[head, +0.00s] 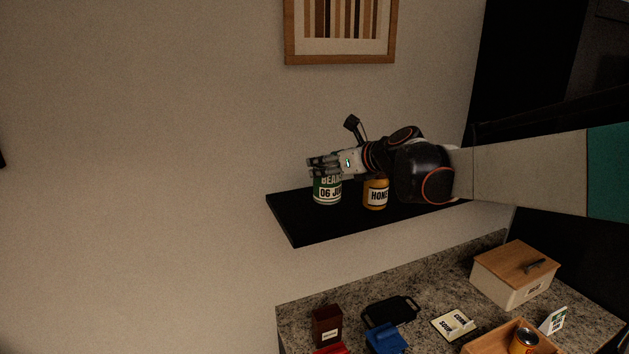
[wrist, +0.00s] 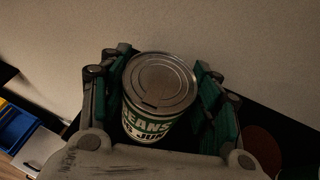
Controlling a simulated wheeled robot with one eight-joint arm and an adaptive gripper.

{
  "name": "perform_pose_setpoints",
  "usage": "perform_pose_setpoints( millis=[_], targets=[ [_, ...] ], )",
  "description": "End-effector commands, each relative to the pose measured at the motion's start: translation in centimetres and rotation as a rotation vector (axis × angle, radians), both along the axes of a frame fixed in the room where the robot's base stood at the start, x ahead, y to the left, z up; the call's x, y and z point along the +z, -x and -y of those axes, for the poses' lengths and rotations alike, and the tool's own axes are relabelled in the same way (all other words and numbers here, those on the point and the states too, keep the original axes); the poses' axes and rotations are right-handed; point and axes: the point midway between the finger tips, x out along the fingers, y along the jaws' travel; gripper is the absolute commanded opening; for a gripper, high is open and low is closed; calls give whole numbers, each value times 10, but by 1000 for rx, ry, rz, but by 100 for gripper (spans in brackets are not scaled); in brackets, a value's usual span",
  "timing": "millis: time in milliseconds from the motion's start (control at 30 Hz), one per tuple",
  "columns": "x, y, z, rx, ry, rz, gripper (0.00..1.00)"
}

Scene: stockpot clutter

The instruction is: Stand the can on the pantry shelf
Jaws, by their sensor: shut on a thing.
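The can (head: 327,190) is green and white with a "BEANS 06 JUN" label. It is upright over the left part of the black pantry shelf (head: 298,229); its base appears at the shelf surface, but I cannot tell whether it bears on it. My gripper (head: 324,166) is shut on the can near its top, reaching in from the right. In the wrist view, the can's grey metal lid (wrist: 162,82) shows between the two green-padded fingers of my gripper (wrist: 163,85).
An orange honey jar (head: 376,194) stands on the shelf just right of the can, below my wrist. The shelf's left end is clear. Below is a granite counter (head: 295,312) with a brown box (head: 327,325), black tray (head: 390,311) and lidded bin (head: 514,276).

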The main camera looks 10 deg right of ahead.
Motion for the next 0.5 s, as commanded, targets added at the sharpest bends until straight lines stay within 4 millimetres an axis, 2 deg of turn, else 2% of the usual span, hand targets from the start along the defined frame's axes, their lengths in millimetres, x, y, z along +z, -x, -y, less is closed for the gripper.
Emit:
perform_pose_setpoints(
  millis=[267,500],
  targets=[
    [-22,-1,0,0,0,0,18],
    [-50,-1,0,-1,-1,1,18]
  ],
)
